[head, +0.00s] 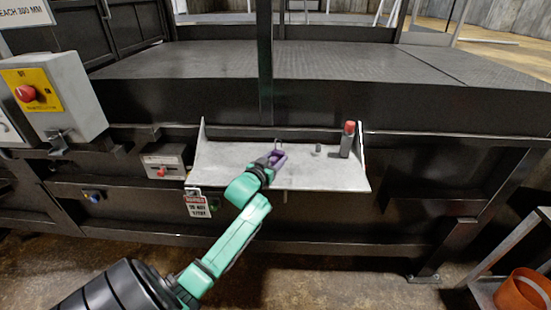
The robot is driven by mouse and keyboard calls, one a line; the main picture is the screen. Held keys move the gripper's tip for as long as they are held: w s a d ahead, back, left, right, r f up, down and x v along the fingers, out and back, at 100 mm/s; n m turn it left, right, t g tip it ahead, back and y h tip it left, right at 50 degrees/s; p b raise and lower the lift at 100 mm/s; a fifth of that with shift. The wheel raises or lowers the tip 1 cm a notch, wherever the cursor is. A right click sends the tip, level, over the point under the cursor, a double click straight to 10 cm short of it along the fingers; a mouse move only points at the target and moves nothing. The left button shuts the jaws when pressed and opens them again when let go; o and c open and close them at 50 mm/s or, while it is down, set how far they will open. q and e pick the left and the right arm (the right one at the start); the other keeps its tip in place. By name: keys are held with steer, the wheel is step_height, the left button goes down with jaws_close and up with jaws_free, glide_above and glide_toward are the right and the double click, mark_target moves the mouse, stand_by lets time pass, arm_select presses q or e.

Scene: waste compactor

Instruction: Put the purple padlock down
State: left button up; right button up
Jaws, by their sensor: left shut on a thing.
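The purple padlock (278,157) is at the tip of my left gripper (269,165), above or at the white metal shelf (325,178) on the compactor's front. My left gripper is shut on it, reaching in from the lower left. A thin grey shackle shows at the far side of the padlock. I cannot tell whether the padlock touches the shelf. My right gripper is not in view.
A grey and red cylinder (347,140) stands at the shelf's right end, with a small grey piece (318,149) left of it. A danger tag (197,204) hangs at the shelf's left front corner. A yellow emergency-stop box (37,92) is at the left. An orange bucket (522,291) is at lower right.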

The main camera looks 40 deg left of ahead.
arm_select(q)
steer(key=shift+f, duration=0.1)
steer(key=o, duration=1.2)
steer(key=shift+s, duration=0.1)
steer(key=b+v, duration=0.2)
steer(key=v, duration=1)
